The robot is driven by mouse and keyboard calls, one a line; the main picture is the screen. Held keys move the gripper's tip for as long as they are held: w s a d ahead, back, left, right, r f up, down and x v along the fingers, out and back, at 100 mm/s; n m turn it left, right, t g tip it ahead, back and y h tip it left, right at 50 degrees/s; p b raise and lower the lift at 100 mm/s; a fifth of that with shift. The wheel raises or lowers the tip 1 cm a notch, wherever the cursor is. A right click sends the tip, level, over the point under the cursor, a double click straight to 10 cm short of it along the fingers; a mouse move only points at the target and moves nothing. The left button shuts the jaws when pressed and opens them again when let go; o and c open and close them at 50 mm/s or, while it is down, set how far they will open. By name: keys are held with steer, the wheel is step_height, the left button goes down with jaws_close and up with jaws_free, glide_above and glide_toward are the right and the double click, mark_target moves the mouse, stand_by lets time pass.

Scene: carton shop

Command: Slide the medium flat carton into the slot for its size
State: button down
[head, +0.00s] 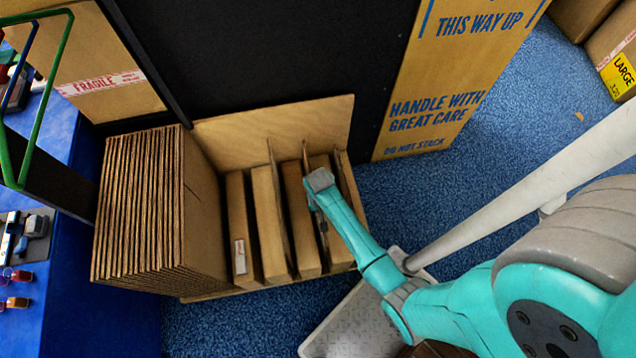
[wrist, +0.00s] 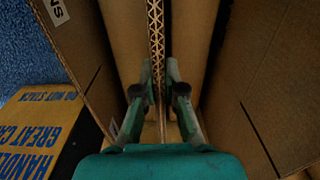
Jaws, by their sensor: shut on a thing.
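My gripper (head: 313,194) is low over the right part of the wooden rack (head: 290,118). In the wrist view my gripper's fingers (wrist: 160,92) are shut on the corrugated edge of a flat carton (wrist: 156,38), one finger on each side. The carton stands upright, edge-on, between the brown faces beside it. In the head view the gripper and forearm cover most of it. I see no size mark on it, and its lower end is hidden. The rack has several upright slots with thin dividers (head: 281,200).
A thick stack of flat cartons (head: 140,205) stands left of the slots. A black panel (head: 270,50) and a printed carton (head: 425,90) stand behind. A blue bench (head: 60,250) is at the left. Blue carpet (head: 505,130) is open to the right. A carton marked LARGE (head: 618,72) is at the far right.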

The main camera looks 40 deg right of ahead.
steer(key=c, duration=1.2)
jaws_free()
steer(key=shift+r, duration=0.1)
step_height(320, 180, up, 12)
